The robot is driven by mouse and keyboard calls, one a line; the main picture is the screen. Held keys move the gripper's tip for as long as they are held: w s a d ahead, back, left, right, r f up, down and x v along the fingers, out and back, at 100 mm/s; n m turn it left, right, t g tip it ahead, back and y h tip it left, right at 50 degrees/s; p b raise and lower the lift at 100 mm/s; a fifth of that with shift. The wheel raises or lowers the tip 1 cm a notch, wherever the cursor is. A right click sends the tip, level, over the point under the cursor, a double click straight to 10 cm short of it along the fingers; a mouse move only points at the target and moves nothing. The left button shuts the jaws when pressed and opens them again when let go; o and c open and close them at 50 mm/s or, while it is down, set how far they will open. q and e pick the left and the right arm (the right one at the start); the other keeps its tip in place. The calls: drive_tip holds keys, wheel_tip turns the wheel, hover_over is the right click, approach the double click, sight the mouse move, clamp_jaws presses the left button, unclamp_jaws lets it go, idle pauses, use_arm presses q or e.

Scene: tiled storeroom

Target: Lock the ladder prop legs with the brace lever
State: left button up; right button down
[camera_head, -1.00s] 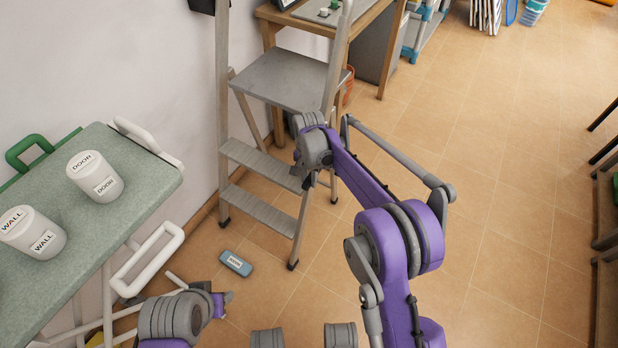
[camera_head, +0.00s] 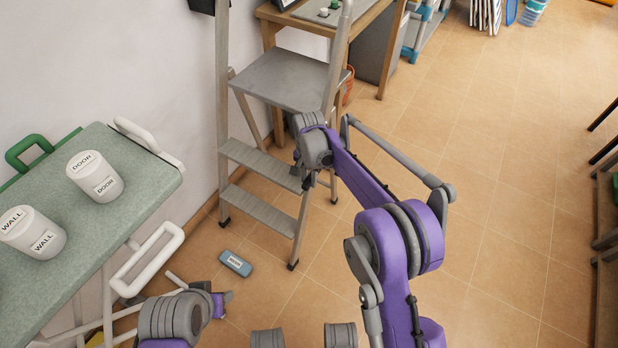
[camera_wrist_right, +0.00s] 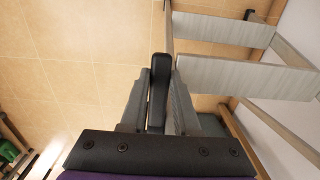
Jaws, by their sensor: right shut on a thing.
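The step ladder (camera_head: 258,212) stands against the wall with its front legs and treads toward me and a grey platform (camera_head: 290,80) on top. My right gripper (camera_head: 306,181) is at the ladder's right side, below the platform; my arm partly hides this part. In the right wrist view my right gripper (camera_wrist_right: 158,100) is shut on a dark lever (camera_wrist_right: 159,88), which looks like the brace lever.
A green-topped trolley (camera_head: 140,195) at left carries two white tubs, labelled DOOR (camera_head: 95,177) and WALL (camera_head: 33,232). A blue-grey labelled box (camera_head: 236,263) lies on the floor before the ladder. A wooden table (camera_head: 372,25) stands behind.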

wheel_tip(320, 180, down, 2)
drive_tip(key=shift+t+h, duration=0.8)
drive_tip(key=shift+t, duration=0.3)
drive_tip(key=shift+w+d+f+t+h, duration=0.1)
drive_tip(key=shift+w+f+t+h, duration=0.05)
drive_tip(key=shift+f+t+h, duration=0.4)
drive_tip(key=shift+w+d+f+t+h, duration=0.15)
drive_tip(key=shift+f+t+h, duration=0.2)
drive_tip(key=shift+t, duration=0.3)
drive_tip(key=c, duration=0.6)
unclamp_jaws()
drive_tip(key=shift+c, duration=0.2)
